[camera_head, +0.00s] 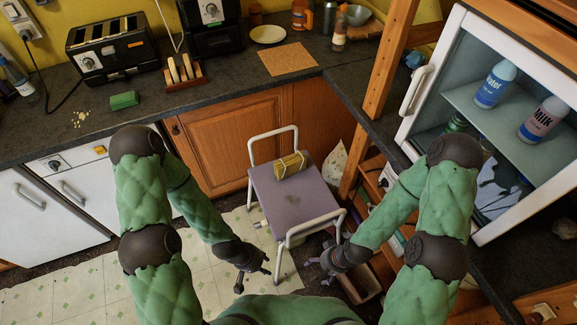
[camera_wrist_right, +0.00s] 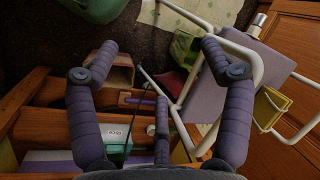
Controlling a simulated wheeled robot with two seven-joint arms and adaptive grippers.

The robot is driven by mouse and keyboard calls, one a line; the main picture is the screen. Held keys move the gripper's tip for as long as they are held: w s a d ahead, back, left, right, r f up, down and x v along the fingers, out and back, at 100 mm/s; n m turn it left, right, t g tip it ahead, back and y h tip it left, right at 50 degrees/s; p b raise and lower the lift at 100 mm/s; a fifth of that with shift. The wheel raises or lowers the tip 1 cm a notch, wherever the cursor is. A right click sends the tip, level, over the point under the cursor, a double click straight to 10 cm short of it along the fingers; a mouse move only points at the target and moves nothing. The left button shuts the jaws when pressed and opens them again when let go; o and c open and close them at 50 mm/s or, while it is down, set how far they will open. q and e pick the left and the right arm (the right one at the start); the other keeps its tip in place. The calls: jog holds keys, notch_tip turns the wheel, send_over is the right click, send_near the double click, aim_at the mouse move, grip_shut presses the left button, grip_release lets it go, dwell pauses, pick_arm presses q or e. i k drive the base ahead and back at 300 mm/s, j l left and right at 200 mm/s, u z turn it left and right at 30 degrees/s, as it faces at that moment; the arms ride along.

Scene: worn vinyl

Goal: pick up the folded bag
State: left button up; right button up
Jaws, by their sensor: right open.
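A yellow folded bag (camera_head: 291,164) lies on the mauve seat of a white-framed step stool (camera_head: 290,200), near its back rail. The bag also shows at the right of the right wrist view (camera_wrist_right: 270,108), past the stool's white tube. My left gripper (camera_head: 254,280) is open and empty, low in front of the stool to its left. My right gripper (camera_head: 329,276) is open and empty, low by the stool's front right leg, apart from the bag. Its spread fingers show in the right wrist view (camera_wrist_right: 160,62) with nothing between them.
A dark counter (camera_head: 215,80) runs behind the stool. A pale crumpled bag (camera_head: 333,163) is by the cabinets. Low wooden shelves (camera_wrist_right: 45,125) are close to my right gripper.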

aim_at(285, 167)
jog(key=i+j+z, duration=0.1)
jog(key=j, duration=0.55)
jog(key=i+j+z, duration=0.1)
jog(key=j, duration=0.5)
jog(key=i+j+z, duration=0.1)
jog(key=j, duration=0.55)
jog(key=i+j+z, duration=0.25)
jog(key=i+j, duration=0.45)
jog(key=j, duration=0.15)
